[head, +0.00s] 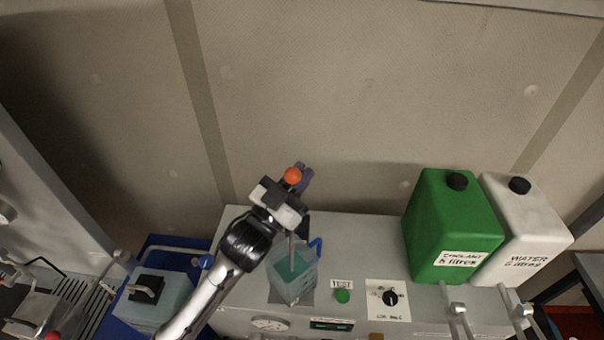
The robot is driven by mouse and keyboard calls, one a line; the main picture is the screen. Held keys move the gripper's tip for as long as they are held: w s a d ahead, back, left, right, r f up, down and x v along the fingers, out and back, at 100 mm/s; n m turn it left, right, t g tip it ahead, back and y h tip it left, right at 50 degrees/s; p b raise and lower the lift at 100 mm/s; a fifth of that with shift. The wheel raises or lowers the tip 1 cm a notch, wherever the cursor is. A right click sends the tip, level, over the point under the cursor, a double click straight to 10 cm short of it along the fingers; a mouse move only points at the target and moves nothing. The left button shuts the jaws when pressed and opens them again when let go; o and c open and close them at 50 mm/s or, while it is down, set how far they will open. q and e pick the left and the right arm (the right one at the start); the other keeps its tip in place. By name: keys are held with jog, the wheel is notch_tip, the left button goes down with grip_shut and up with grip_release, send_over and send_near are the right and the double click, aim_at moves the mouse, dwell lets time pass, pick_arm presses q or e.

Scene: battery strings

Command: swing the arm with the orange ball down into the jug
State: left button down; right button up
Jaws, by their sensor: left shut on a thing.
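The orange ball (292,175) shows at the far end of my left gripper (285,192), above the back part of the bench. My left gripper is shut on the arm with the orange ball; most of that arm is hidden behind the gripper. The clear jug (293,280) with teal liquid and a blue handle (316,245) stands on the bench, just below and right of the gripper in the picture. A thin grey rod (292,252) runs down into the jug's opening. My right gripper is not in view.
A green coolant container (450,220) and a white water container (528,225) stand at the right of the bench (365,235). A green button (342,296) and a black knob (390,298) are on the front. A blue tray (155,250) holds a container at left.

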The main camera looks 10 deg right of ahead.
pick_arm(q)
jog(key=shift+s+a+r+h, duration=0.2)
jog(key=shift+s+r+h, duration=0.25)
jog(key=shift+r, duration=0.15)
jog(key=shift+m, duration=0.3)
jog(key=shift+s+r, duration=0.1)
jog(key=c, duration=1.2)
grip_release()
jog(key=shift+f, duration=0.45)
